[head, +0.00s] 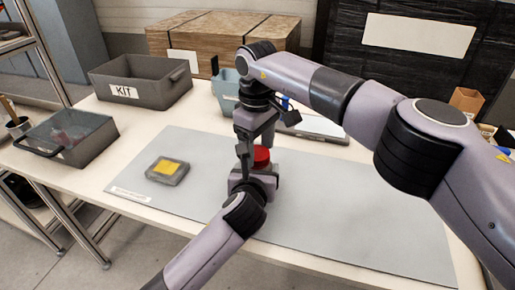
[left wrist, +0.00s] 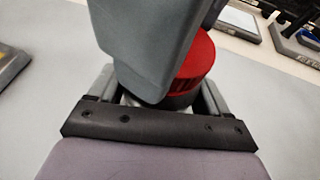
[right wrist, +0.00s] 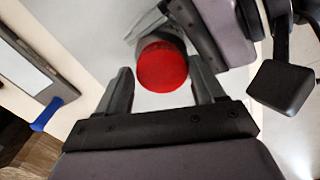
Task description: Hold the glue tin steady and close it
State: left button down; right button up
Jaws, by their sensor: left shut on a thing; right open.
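The glue tin has a red lid (head: 261,155) and stands over the grey mat, its body mostly hidden by my left gripper (head: 257,178). In the left wrist view the red lid (left wrist: 197,62) sits on top of a dark body (left wrist: 182,98), between the left fingers, which are shut on the tin. I cannot tell whether the lid is fully seated. My right gripper (head: 247,158) points down at the tin from above. In the right wrist view its open fingers stand either side of the round red lid (right wrist: 162,67), with gaps visible. A grey right-gripper part (left wrist: 150,45) covers part of the lid in the left wrist view.
A grey mat (head: 340,215) covers the middle of the table, mostly clear. A small grey case with a yellow label (head: 167,168) lies at left. A KIT bin (head: 150,90), a lidded grey box (head: 70,140) and a light-blue bin (head: 224,88) stand behind and left.

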jog(key=r, duration=0.3)
jog(key=shift+s+a+r, duration=0.25)
jog(key=shift+a+r, duration=0.05)
jog(key=shift+r, duration=0.1)
jog(key=shift+d, duration=0.1)
jog(key=shift+c, duration=0.4)
